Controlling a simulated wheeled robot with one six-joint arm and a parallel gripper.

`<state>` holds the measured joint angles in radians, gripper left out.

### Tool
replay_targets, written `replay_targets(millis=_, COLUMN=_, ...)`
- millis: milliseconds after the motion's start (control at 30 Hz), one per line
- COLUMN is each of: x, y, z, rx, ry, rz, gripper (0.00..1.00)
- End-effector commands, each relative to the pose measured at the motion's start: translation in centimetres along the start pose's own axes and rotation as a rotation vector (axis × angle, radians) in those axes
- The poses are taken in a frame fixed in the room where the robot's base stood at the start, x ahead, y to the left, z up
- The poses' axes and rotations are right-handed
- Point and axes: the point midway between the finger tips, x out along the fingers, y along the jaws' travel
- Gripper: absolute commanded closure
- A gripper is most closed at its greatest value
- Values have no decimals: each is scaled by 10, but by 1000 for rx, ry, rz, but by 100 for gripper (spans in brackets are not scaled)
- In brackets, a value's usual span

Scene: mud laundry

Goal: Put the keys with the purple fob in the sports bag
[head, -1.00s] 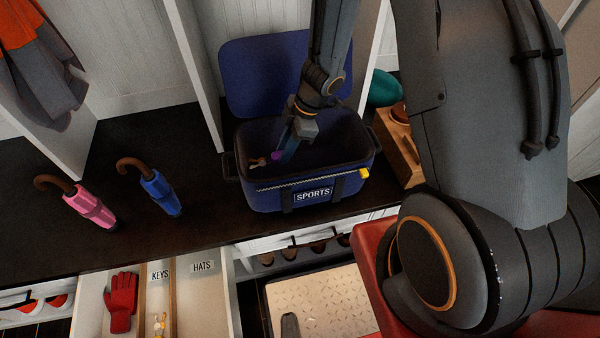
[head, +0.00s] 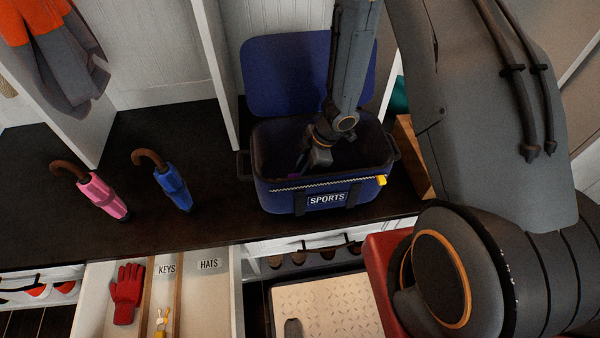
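The blue sports bag (head: 327,199), labelled SPORTS, stands on the dark bench with its lid open at the back. My gripper (head: 306,168) points down inside the bag's opening. A small bit of the purple fob (head: 299,167) shows beside the fingertips, low in the bag. The keys themselves are hidden behind the bag's front rim or in its dark inside. The fingertips are mostly hidden, so I cannot see whether they still grip the fob.
An open drawer below holds red gloves (head: 127,293) and, in the KEYS section, keys with a yellow fob (head: 161,321). A pink umbrella (head: 103,196) and a blue umbrella (head: 173,187) lie on the bench left of the bag. A wooden box (head: 411,150) is at the right.

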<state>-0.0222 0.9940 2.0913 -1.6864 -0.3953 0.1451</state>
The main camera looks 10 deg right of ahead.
Motion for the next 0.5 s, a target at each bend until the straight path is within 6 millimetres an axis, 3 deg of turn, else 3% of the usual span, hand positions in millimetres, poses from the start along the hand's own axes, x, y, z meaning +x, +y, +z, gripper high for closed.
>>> replay_targets(millis=200, x=3, y=0, z=1, rx=1, ry=0, rz=-1, gripper=99)
replay_targets(millis=233, x=3, y=0, z=1, rx=1, ry=0, rz=0, gripper=72)
replay_targets(millis=300, x=2, y=0, z=1, rx=1, ry=0, rz=0, gripper=60)
replay_targets(millis=500, x=2, y=0, z=1, rx=1, ry=0, rz=0, gripper=59)
